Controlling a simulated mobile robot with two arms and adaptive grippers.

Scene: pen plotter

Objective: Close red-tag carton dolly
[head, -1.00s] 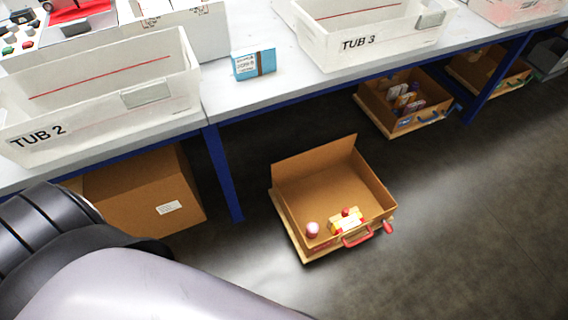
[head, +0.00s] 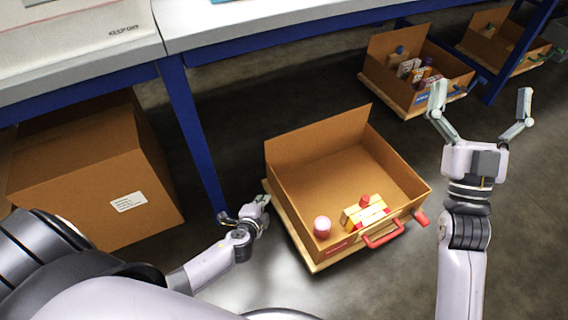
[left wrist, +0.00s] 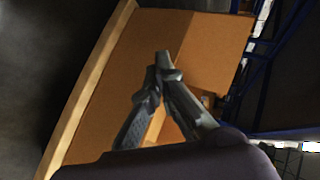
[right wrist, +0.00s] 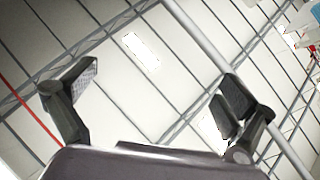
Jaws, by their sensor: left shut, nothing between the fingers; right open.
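The red-tag carton dolly is an open cardboard carton (head: 345,148) on a wooden base (head: 291,233), standing on the floor out in front of the bench. A red handle (head: 382,236) and a red tag are on its near side. Inside are a pink-topped round item (head: 322,227) and a yellow-and-red box (head: 365,211). My left gripper (head: 264,201) is shut and empty, just left of the carton's left wall; the left wrist view shows its fingertips (left wrist: 164,62) in front of the cardboard. I cannot tell whether they touch. My right gripper (head: 480,104) is open, raised, right of the carton, fingers up.
A blue bench leg (head: 192,130) stands behind the left gripper. A closed cardboard box (head: 90,180) is under the bench at left. Two more carton dollies (head: 412,103) (head: 494,56) stand at the back right. Floor at the right front is clear.

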